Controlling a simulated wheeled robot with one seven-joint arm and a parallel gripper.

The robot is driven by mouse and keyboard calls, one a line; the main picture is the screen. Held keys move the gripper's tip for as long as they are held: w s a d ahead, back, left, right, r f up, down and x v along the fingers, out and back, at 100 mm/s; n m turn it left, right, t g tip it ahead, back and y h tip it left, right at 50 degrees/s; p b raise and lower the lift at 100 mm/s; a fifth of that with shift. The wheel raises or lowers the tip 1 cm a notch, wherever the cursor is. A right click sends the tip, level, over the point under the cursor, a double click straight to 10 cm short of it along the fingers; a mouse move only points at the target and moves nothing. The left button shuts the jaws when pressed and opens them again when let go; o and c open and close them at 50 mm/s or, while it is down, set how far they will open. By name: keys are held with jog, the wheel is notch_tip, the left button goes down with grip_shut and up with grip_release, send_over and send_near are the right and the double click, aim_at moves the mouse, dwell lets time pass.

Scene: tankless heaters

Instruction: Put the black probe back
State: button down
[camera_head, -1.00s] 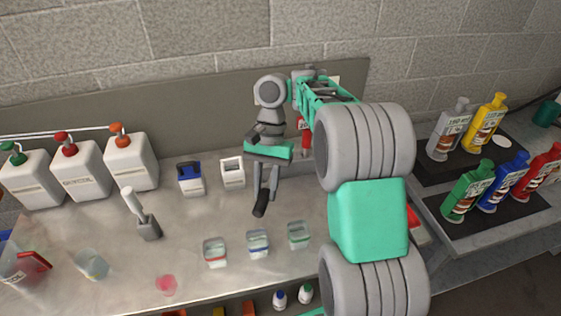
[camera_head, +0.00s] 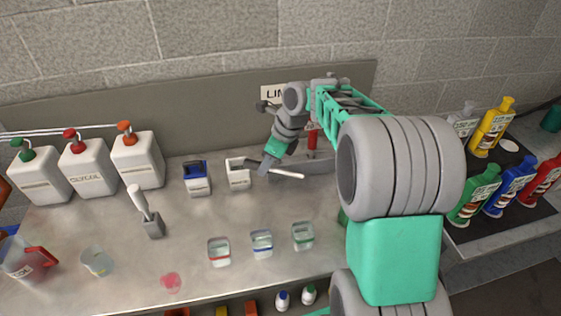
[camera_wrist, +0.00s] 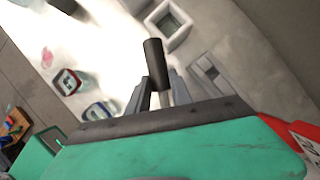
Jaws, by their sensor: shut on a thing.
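My gripper (camera_head: 269,165) is shut on the black probe, above the back of the bench. In the wrist view the probe's black cylindrical end (camera_wrist: 155,65) sticks out past the fingers, with a pale shaft between them. In the head view the pale shaft (camera_head: 288,172) points right, so the probe is tilted almost flat. A white square holder (camera_head: 238,174) stands just left of the gripper; its open top (camera_wrist: 169,25) shows in the wrist view, beyond the black end and apart from it there. A grey slotted piece (camera_wrist: 210,74) is right of the fingers.
A blue-and-white box (camera_head: 197,178) stands left of the white holder. A grey stand with a white probe (camera_head: 146,211) is farther left. Several small cups, including a red-rimmed one (camera_head: 219,252), stand in front. White pump bottles (camera_head: 88,166) line the back left. The middle bench is clear.

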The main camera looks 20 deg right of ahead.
jog(key=w+d+p, duration=0.1)
jog(key=w+p, duration=0.4)
jog(key=w, duration=1.2)
notch_tip(320, 180, down, 11)
jog(key=shift+d+p, duration=0.1)
jog(key=shift+p, duration=0.8)
jog(key=shift+w+f, duration=0.1)
jog(key=shift+f, duration=0.4)
jog(key=c, duration=1.1)
grip_release()
jog(key=shift+c, duration=0.2)
jog(key=shift+f+b, duration=0.1)
jog(key=shift+b, duration=0.3)
